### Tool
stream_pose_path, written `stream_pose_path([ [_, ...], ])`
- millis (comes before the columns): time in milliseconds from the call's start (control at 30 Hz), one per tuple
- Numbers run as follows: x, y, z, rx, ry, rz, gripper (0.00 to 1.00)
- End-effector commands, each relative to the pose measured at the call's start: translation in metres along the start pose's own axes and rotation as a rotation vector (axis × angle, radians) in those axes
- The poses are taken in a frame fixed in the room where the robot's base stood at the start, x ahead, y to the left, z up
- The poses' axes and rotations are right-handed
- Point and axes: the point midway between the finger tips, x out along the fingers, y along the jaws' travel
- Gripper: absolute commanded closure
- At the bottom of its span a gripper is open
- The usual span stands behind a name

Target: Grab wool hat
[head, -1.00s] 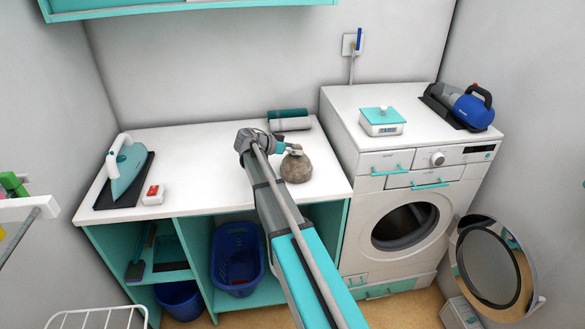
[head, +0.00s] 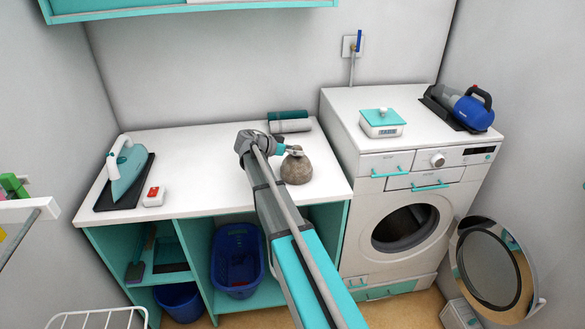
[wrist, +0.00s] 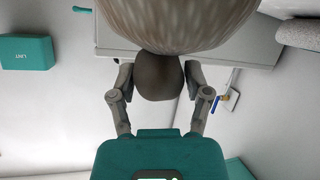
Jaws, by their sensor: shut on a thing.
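The wool hat (head: 297,170) is a rounded grey-brown knit shape at the right part of the white counter, near the washing machine. In the head view I cannot tell whether its underside touches the counter. My gripper (head: 292,151) is at its top. In the wrist view the ribbed hat (wrist: 180,20) fills the top of the picture, with a darker round bobble below it. My gripper (wrist: 159,77) has one finger on each side of this bobble and is shut on it.
The counter (head: 210,170) is clear left of my arm, up to a red-and-white box (head: 154,196) and a teal iron (head: 129,168) on a dark mat. Rolled towels (head: 289,122) lie behind the hat. The washing machine (head: 400,260) stands higher at the right, carrying a scale (head: 382,123).

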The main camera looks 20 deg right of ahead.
Motion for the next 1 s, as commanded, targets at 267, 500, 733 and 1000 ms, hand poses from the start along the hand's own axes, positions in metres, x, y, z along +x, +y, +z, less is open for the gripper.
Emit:
stream_pose_path([
  [267, 0.000, 0.000, -0.001, 0.000, -0.002, 0.000, 0.98],
  [500, -0.003, 0.002, -0.008, 0.000, -0.001, 0.000, 0.98],
  [733, -0.010, 0.005, -0.024, 0.000, -0.001, 0.000, 0.98],
  [1000, -0.021, 0.029, -0.047, 0.000, 0.000, 0.000, 0.98],
])
